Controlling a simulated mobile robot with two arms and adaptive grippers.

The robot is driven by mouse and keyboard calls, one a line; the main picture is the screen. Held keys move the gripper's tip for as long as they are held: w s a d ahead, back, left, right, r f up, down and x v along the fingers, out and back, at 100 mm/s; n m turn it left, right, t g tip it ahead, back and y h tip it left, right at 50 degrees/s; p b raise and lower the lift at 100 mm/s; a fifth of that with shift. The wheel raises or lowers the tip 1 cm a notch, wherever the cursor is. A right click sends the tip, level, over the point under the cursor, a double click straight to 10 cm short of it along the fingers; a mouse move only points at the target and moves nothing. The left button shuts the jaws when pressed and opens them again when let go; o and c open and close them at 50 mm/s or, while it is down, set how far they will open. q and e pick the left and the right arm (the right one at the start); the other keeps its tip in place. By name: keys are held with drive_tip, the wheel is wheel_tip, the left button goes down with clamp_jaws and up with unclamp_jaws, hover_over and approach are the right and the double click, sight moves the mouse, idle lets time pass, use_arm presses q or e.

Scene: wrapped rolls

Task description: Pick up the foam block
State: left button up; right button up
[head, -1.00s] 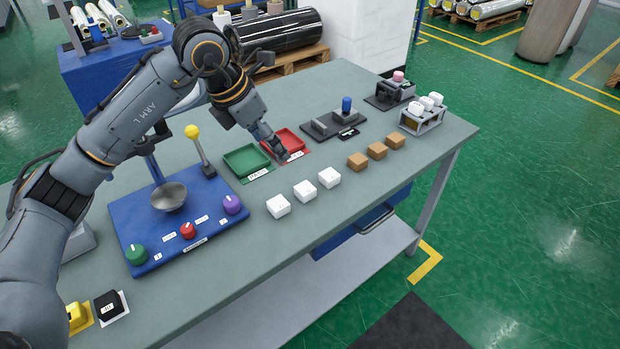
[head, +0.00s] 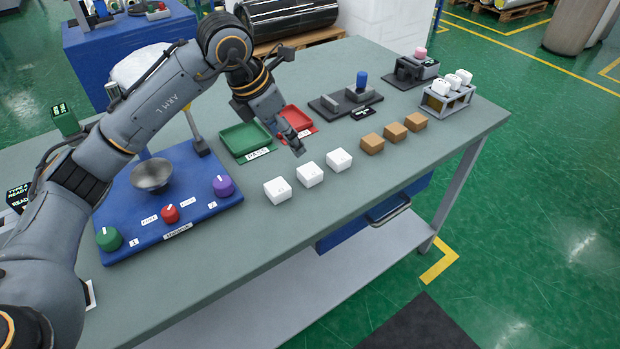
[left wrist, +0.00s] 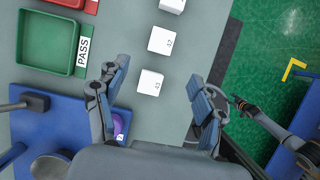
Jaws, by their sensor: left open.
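Three white blocks (head: 310,174) with small printed marks stand in a row on the grey-green table, and three brown blocks (head: 393,132) stand to their right. I cannot tell by looks alone which is foam; the white ones seem likelier. My left gripper (head: 299,148) is above the table, just behind the white row. In the left wrist view its fingers (left wrist: 158,94) are spread and empty, with one white block (left wrist: 150,82) showing between them, apart from both. Part of my right arm shows at the right there; its gripper (left wrist: 239,103) is too small to judge.
A green PASS tray (head: 245,138) and a red tray (head: 295,118) lie behind the white blocks. A blue panel (head: 125,225) with knobs and a metal bowl is at left. A dark fixture (head: 345,101) and a bottle rack (head: 447,98) stand at right. The front table strip is clear.

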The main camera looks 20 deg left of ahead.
use_arm(q)
hover_over(307, 172)
drive_tip(key=s+a, duration=0.2)
drive_tip(key=f, duration=0.5)
drive_tip(key=shift+w+d+f+p, duration=0.15)
drive_tip(key=shift+w+f+p, duration=0.15)
drive_tip(key=shift+f, duration=0.1)
drive_tip(key=shift+x, duration=0.85)
drive_tip(key=p+x, duration=0.1)
drive_tip(key=x, duration=0.3)
drive_tip(key=shift+s+f, duration=0.1)
drive_tip(key=shift+f, duration=0.2)
use_arm(e)
wheel_tip(307, 172, up, 2)
drive_tip(key=shift+r, duration=0.1)
use_arm(q)
drive_tip(key=c, duration=1)
